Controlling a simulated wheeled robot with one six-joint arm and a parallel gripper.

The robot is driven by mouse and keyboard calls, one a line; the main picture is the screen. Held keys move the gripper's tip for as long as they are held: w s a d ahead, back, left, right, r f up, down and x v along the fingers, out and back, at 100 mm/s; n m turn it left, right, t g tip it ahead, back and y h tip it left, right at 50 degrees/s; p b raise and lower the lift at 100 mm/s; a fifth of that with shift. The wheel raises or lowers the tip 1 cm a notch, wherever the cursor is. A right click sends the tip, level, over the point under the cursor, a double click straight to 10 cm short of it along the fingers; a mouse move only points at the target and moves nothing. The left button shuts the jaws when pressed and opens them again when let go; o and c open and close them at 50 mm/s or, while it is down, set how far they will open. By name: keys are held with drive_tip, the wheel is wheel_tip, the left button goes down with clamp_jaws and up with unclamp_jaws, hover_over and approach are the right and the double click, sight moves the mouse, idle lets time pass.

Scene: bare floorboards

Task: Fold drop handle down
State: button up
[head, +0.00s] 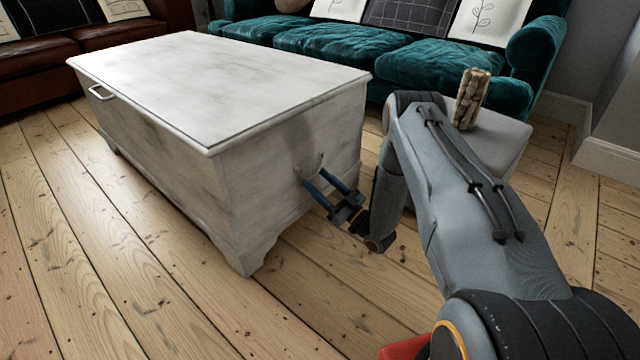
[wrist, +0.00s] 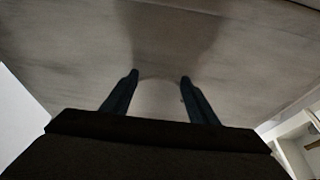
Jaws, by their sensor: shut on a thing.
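The worn white chest (head: 270,150) stands on the floor in the head view. Its drop handle (head: 322,160) is on the end panel facing my arm, small and partly hidden by my fingers. My gripper (head: 313,177) is at this handle, its two dark blue fingers spaced apart and shut on the handle across its width. In the wrist view my gripper (wrist: 160,77) reaches towards the panel, and a pale arched line of the handle (wrist: 160,79) shows faintly between the fingertips. The handle's exact tilt is hard to tell.
A second handle (head: 101,92) is on the chest's long left side. A teal sofa (head: 330,50) stands behind the chest, and a brown leather sofa (head: 60,55) at the back left. A small pale table (head: 495,140) with a patterned object (head: 470,98) stands behind my arm. The front floor is clear.

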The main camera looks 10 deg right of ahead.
drive_tip(key=shift+r, duration=0.2)
drive_tip(key=o, duration=0.8)
drive_tip(key=shift+c, duration=0.2)
drive_tip(key=shift+d+f, duration=0.1)
drive_tip(key=p+v, duration=0.3)
drive_tip(key=v, duration=0.4)
drive_tip(key=shift+s+d, duration=0.2)
drive_tip(key=shift+s, duration=0.1)
drive_tip(key=shift+f, duration=0.1)
drive_tip(key=shift+c, duration=0.4)
